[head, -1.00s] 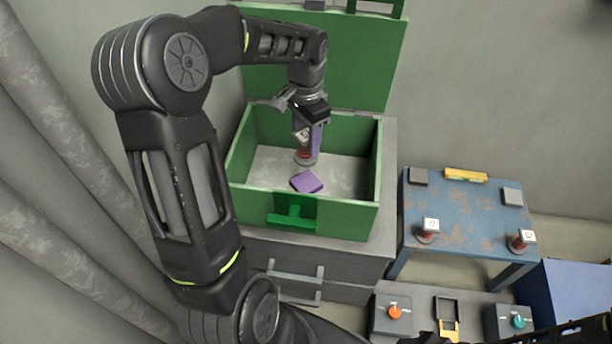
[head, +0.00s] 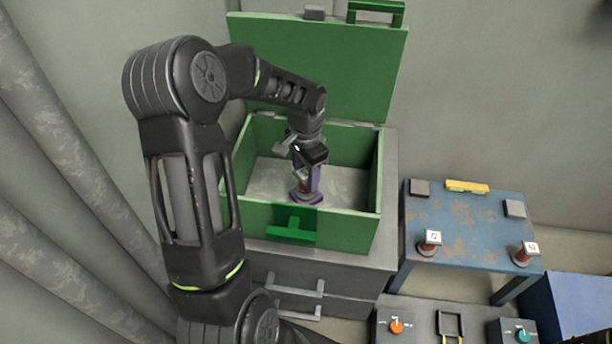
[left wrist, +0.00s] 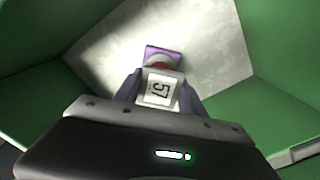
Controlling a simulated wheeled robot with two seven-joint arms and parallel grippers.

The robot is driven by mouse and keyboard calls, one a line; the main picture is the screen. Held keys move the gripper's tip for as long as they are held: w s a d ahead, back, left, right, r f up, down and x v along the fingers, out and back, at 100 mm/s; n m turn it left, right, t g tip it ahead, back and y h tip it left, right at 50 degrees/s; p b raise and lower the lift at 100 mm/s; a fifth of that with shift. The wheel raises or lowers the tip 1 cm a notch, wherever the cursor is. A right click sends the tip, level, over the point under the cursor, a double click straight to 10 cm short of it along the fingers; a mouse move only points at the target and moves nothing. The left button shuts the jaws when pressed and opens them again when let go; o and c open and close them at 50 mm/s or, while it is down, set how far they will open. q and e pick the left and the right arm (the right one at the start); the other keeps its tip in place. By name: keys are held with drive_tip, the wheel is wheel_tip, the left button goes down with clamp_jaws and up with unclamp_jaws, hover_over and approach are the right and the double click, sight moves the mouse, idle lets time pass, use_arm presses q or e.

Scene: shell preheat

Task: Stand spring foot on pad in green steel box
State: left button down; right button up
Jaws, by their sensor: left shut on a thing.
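The open green steel box (head: 345,228) stands on a grey cabinet with its lid up at the back. My left gripper (head: 309,175) reaches down inside it, shut on a spring foot (head: 302,191) with a reddish body. In the left wrist view the foot's white tag (left wrist: 159,90) reads 57, between the purple fingers. The purple pad (head: 316,200) lies on the box floor, partly hidden by the foot; it also shows beyond the foot in the left wrist view (left wrist: 163,51). The foot looks upright over the pad. I cannot tell whether it touches.
A worn blue table (head: 470,222) to the right bears two other tagged spring feet (head: 430,241) (head: 525,253), grey blocks and a yellow level (head: 467,186). Control boxes with an orange knob (head: 396,327) and a teal knob (head: 521,336) are in front. The box walls surround my gripper.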

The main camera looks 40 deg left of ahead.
use_arm(q)
drive_tip(key=shift+f, duration=0.2)
drive_tip(key=shift+f, duration=0.15)
drive_tip(key=c, duration=0.7)
unclamp_jaws()
drive_tip(key=shift+r, duration=0.5)
wheel_tip(320, 180, up, 12)
drive_tip(key=shift+f+p, duration=0.25)
drive_tip(key=shift+p, duration=0.75)
